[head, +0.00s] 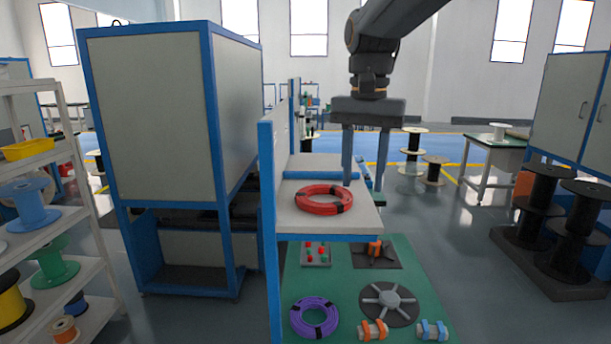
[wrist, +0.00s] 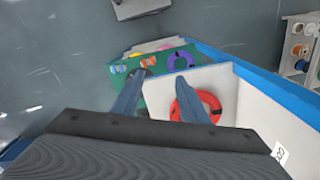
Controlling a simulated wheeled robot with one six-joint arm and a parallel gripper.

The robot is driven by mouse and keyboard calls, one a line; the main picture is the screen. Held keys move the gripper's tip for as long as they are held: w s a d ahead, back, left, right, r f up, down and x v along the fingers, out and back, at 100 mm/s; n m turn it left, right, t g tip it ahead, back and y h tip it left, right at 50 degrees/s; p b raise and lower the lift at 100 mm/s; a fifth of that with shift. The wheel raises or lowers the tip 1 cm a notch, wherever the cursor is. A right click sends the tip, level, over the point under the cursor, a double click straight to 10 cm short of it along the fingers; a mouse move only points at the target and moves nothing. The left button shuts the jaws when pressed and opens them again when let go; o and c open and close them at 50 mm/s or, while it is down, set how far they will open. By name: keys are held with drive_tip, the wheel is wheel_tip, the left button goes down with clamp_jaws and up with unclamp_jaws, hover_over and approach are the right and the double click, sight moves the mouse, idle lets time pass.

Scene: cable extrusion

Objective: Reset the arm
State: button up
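My gripper (head: 364,184) hangs pointing down in the head view, its two fingers spread apart with nothing between them. It also shows in the wrist view (wrist: 161,78), open and empty. A red cable coil (head: 323,201) with black bands lies on a white shelf (head: 365,222), to the left of and below my gripper. In the wrist view the red coil (wrist: 205,103) lies by the right finger, which covers part of it. I cannot tell the exact height of the fingertips above the shelf.
A green-topped lower surface (head: 345,283) holds a purple coil (head: 314,318), a grey spoked disc (head: 390,304) and small orange and blue spools. A large blue-framed cabinet (head: 155,120) stands left. Black spools (head: 575,225) stand on the right. Open floor (head: 470,240) lies between.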

drive_tip(key=s+d+f+n+b, duration=0.1)
drive_tip(key=s+f, duration=0.3)
drive_tip(key=f, duration=0.6)
drive_tip(key=s+d+f+n+t+b, duration=0.1)
drive_tip(key=s+d+f+n+b, duration=0.1)
drive_tip(key=f, duration=0.9)
drive_tip(key=s+d+f+n+b, duration=0.1)
drive_tip(key=s+d+f+b, duration=0.2)
drive_tip(key=f, duration=0.7)
drive_tip(key=s+d, duration=0.2)
drive_tip(key=s, duration=0.2)
drive_tip(key=shift+d+f+n, duration=0.15)
drive_tip(key=shift+f+n, duration=0.15)
drive_tip(key=shift+f, duration=0.05)
